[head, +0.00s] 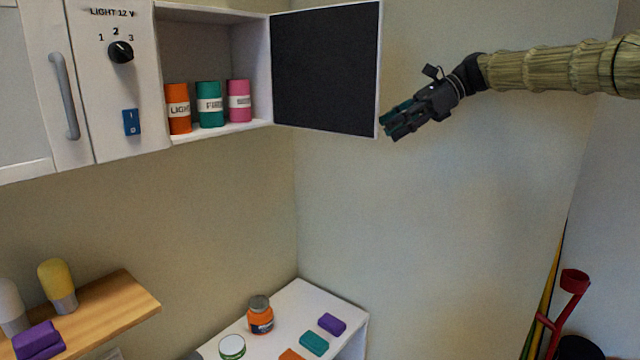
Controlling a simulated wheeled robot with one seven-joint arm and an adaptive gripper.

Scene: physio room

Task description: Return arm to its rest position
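My arm reaches in from the right edge in the head view, in a straw-coloured ribbed sleeve. My gripper (388,128) is at its end, black with teal finger pads, pointing left and down. It is beside the outer edge of the open cabinet door (325,68), and whether it touches the door cannot be told. Nothing is seen held in it. The finger gap is too small to judge.
The open wall cabinet (205,40) holds orange, teal and pink cans. Below stand a white table (300,295) with a jar and coloured blocks, and a wooden shelf (110,305) at left. A red crutch (572,290) leans at right. The wall area below my arm is clear.

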